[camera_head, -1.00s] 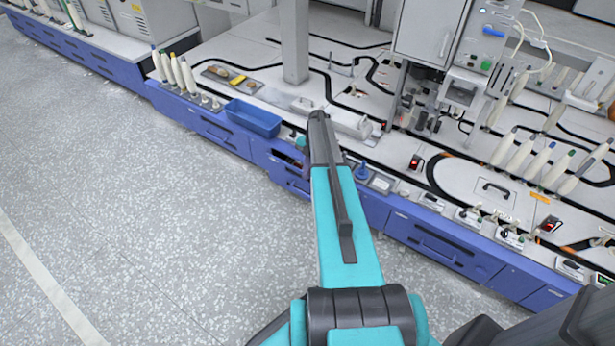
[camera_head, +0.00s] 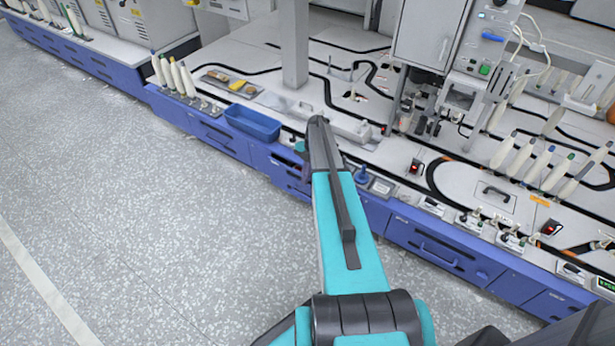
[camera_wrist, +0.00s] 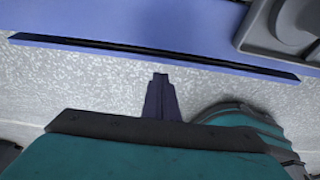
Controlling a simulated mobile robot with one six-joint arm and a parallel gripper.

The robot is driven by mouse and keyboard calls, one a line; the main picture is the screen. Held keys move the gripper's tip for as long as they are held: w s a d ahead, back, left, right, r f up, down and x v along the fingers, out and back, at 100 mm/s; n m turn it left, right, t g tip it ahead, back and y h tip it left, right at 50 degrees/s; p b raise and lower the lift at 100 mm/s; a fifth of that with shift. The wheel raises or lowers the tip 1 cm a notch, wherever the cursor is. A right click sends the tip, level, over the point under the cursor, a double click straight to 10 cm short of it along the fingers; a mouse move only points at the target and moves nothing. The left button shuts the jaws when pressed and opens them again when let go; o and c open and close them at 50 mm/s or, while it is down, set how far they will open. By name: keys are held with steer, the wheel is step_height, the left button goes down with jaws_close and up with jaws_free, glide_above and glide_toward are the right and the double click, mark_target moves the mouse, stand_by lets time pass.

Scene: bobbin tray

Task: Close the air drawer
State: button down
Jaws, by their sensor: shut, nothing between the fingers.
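The blue air drawer (camera_head: 287,165) is in the bench front, just left of my arm in the head view. A thin dark gap shows along its top, so it stands slightly open. In the wrist view the drawer front (camera_wrist: 215,65) is a long blue strip, with the narrow dark gap between it and the bench. My gripper (camera_wrist: 160,77) is shut and empty, its tip just outside the drawer front. I cannot tell whether it touches. In the head view my arm hides most of the gripper and the drawer's right end.
A blue bin (camera_head: 252,122) stands on the bench edge above and left of the drawer. A blue knob (camera_head: 362,174) and a small panel (camera_head: 381,187) are on the bench right of my arm. The speckled floor (camera_head: 150,220) in front is clear.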

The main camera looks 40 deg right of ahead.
step_height(320, 180, up, 10)
steer(key=p, duration=0.1)
steer(key=shift+d+f, duration=0.25)
steer(key=shift+d, duration=0.2)
